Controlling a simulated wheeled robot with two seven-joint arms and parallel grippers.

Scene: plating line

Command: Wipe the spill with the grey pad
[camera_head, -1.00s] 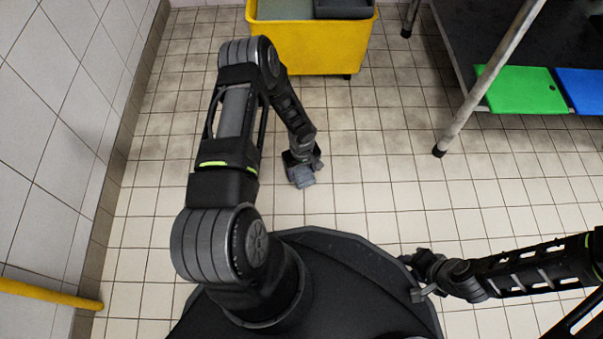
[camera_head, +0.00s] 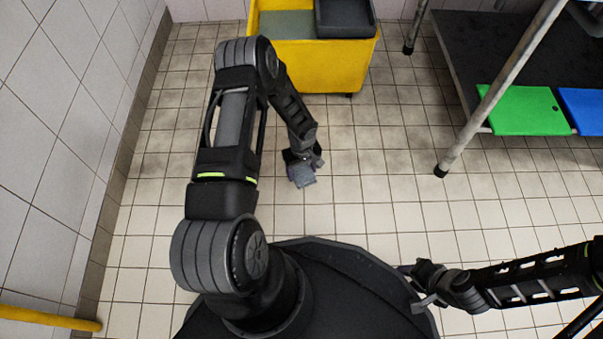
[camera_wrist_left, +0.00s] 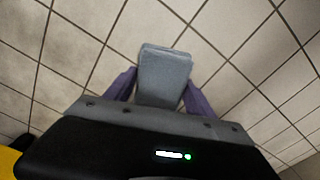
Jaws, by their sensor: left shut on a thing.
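My left gripper (camera_head: 304,170) is low over the tiled floor, in front of the yellow bucket. It is shut on the grey pad (camera_head: 302,178), a small blue-grey block. In the left wrist view the pad (camera_wrist_left: 164,75) sits between the two purple-looking fingers (camera_wrist_left: 155,90), with floor tiles beyond it. I cannot tell whether the pad touches the floor. No clear spill shows; some tiles have faint dark smudges. My right gripper (camera_head: 425,288) is at the lower right beside my base, seemingly empty; its finger gap is not clear.
A yellow bucket (camera_head: 320,68) with grey parts stands at the back. A metal rack (camera_head: 490,100) on the right holds a green board (camera_head: 527,110) and a blue board (camera_head: 585,108). A tiled wall (camera_head: 60,120) and yellow pipe (camera_head: 45,317) are on the left. The middle floor is open.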

